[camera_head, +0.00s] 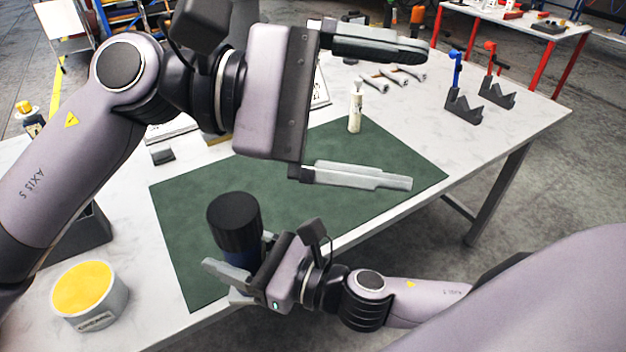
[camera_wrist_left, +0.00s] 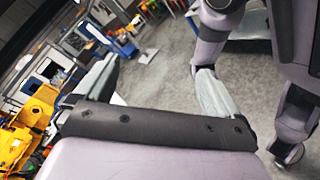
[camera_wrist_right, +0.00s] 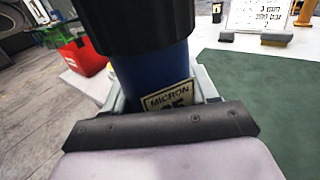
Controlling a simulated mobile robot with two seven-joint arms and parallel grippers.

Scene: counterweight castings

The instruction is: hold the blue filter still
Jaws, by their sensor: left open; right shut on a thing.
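The blue filter (camera_head: 243,254) has a wide black cap and stands upright at the near left part of the green mat (camera_head: 330,215). My right gripper (camera_head: 236,268) is shut on its blue body below the cap. In the right wrist view the filter (camera_wrist_right: 152,75) sits between both fingers, with a pale "MICRON" label facing the camera. Whether its base touches the mat is hidden. My left gripper (camera_head: 415,118) is open and empty above the mat, its fingers wide apart, to the right of the filter. The left wrist view shows nothing between its fingers (camera_wrist_left: 158,88).
A white bottle (camera_head: 355,108) stands at the mat's back edge. A tub with a yellow top (camera_head: 84,289) is at the near left. Grey stands with blue (camera_head: 461,103) and red (camera_head: 496,90) parts are at the back right. The mat's right part looks clear.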

